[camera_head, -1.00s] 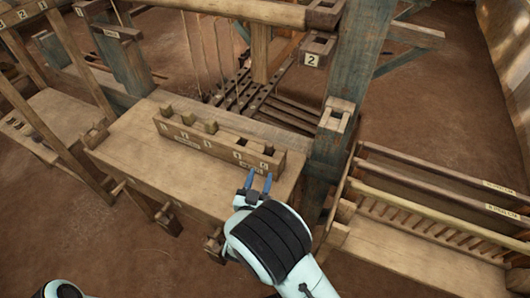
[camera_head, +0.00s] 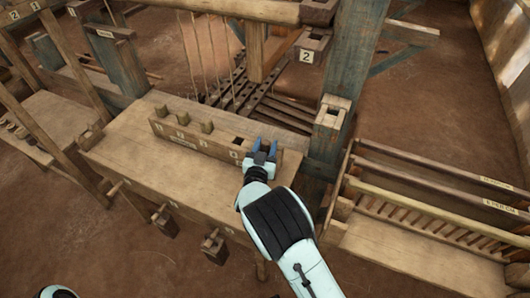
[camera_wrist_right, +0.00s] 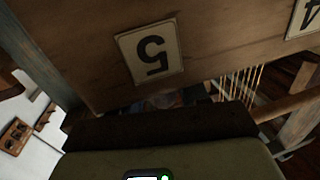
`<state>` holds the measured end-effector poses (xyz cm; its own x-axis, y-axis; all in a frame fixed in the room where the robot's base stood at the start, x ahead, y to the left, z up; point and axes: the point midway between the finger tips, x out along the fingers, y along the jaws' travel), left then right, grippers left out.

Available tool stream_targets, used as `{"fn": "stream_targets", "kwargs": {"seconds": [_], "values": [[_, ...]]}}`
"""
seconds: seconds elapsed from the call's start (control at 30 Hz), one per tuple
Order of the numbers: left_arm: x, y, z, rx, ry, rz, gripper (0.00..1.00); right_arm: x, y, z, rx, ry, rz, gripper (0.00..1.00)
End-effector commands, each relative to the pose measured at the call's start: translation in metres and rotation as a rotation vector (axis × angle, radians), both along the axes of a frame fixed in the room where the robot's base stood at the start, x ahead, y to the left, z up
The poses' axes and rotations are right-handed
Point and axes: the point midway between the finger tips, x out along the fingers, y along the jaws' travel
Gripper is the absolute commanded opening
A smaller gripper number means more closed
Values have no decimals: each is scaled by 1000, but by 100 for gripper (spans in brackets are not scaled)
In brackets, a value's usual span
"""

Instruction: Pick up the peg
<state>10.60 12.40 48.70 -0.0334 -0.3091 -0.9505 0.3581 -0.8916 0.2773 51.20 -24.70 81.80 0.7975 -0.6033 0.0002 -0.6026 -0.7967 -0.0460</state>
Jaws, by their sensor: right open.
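Short wooden pegs stand in the left slots of a long numbered wooden rack (camera_head: 195,147) on the bench: a left one (camera_head: 162,110), a middle one (camera_head: 182,118) and a right one (camera_head: 207,127). My right gripper (camera_head: 264,148) is open, with its blue fingers at the right end of the rack, hiding the slot there. I cannot tell whether a peg is between the fingers. In the right wrist view, the rack's face (camera_wrist_right: 215,50) is close, with an upside-down label 5 (camera_wrist_right: 151,53).
The wooden bench top (camera_head: 130,150) is clear in front of the rack. A blue-grey loom post (camera_head: 355,60) and a post marked 2 (camera_head: 312,45) rise behind and to the right. Slatted wooden racks (camera_head: 430,215) stand to the right of my right arm.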

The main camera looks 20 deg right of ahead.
Motion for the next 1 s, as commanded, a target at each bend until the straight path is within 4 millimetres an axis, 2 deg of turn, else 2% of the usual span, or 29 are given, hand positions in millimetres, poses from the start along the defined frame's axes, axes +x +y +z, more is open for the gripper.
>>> {"fn": "stream_targets", "kwargs": {"seconds": [0.17,0.2,0.3,0.37,0.4,0.63,0.77,1.0], "values": [[0,0,0,0,0,0,88,0,0,0,0,0,1,45],[0,0,0,0,0,0,88,0,0,0,0,0,1,38],[0,0,0,0,0,0,88,0,0,0,0,0,1,7],[0,0,0,0,0,0,88,0,0,0,1,1,1,7],[0,0,0,0,0,0,88,0,0,0,1,-1,1,2],[0,0,1,0,0,0,88,0,1,2,1,-1,1,2],[-1,0,2,-1,2,-1,88,0,0,9,2,-2,1,2],[-4,0,10,-1,12,-3,88,-1,-1,44,4,-4,1,2]]}}
